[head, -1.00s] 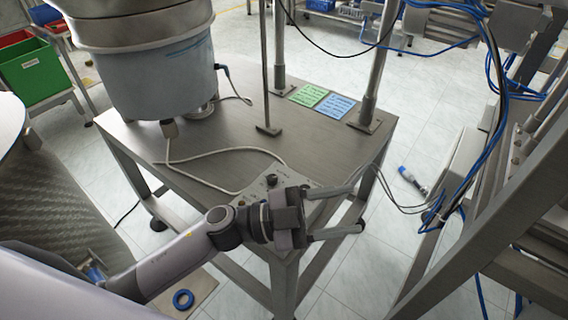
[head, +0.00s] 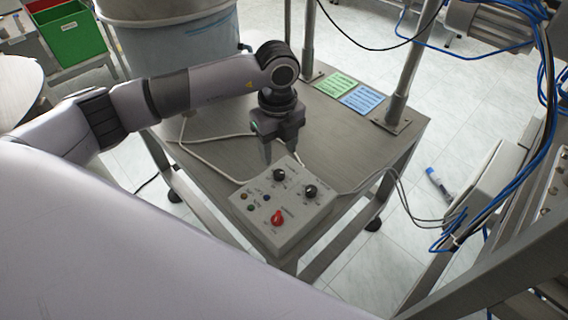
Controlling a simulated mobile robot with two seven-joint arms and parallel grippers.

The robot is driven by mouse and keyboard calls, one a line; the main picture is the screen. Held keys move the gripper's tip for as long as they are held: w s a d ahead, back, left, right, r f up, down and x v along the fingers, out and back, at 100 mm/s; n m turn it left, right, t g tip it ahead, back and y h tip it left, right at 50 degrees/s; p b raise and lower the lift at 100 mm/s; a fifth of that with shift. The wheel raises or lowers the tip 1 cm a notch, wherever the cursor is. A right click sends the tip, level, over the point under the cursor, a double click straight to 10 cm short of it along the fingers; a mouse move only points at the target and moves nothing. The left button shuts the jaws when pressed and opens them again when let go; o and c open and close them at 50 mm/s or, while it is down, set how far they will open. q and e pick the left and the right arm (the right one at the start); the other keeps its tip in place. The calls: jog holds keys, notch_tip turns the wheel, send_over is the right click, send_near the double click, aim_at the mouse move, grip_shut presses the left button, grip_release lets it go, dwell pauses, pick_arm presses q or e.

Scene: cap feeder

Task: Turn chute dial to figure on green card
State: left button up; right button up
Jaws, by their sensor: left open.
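A light grey control box (head: 262,223) sits at the near corner of the metal table. It has two black dials, one at its upper left (head: 279,175) and one at its right (head: 310,191), and a red knob (head: 278,217) at its lower middle. The dial labels are too small to read. A green card (head: 335,84) lies flat at the back of the table, beside a blue card (head: 362,98); the writing on both is unreadable. My left gripper (head: 278,158) points down just behind the box, near the upper-left dial, open and empty. My right gripper is not seen.
The metal table (head: 350,145) is bare between box and cards. A large bowl-topped drum (head: 175,50) stands behind my left arm. A white cable (head: 200,155) runs across the table. Metal posts (head: 400,85) rise at the back. A frame with blue hoses is at right.

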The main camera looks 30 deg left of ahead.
aim_at(279, 172)
pick_arm(q)
notch_tip(279, 172, down, 7)
jog(key=shift+r+p, duration=0.1)
jog(key=shift+p, duration=0.2)
grip_shut()
